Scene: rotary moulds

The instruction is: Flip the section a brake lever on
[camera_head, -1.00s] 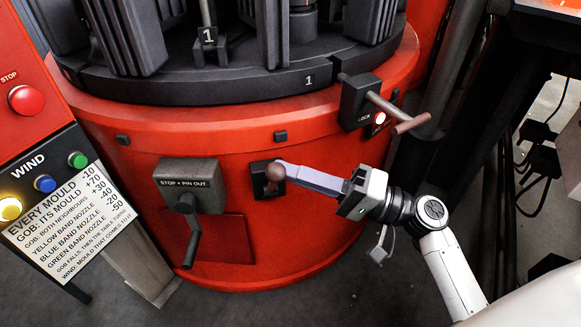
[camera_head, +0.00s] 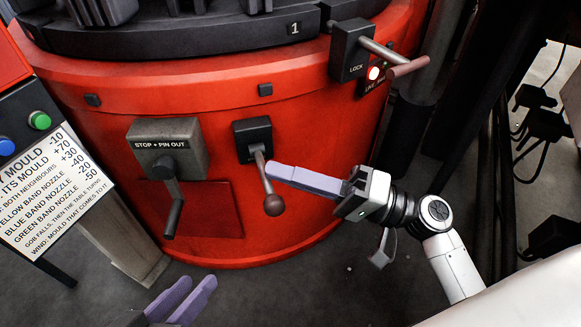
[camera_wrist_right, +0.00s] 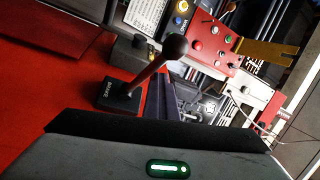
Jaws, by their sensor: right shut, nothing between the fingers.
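The brake lever has a black block (camera_head: 252,138) on the red drum's front, with a thin rod and a brown ball knob (camera_head: 273,203). In the head view the rod points downward and slightly right. In the right wrist view the block (camera_wrist_right: 118,95) reads BRAKE and the knob (camera_wrist_right: 175,47) stands out from it. My right gripper (camera_head: 270,171) is shut and empty, its tip beside the rod just above the knob; I cannot tell whether they touch.
A STOP + PIN OUT box (camera_head: 165,147) with a hanging crank is left of the brake. A LOCK box (camera_head: 350,52) with a projecting handle (camera_head: 408,67) is above right, beside a lit lamp. Floor is clear below the drum.

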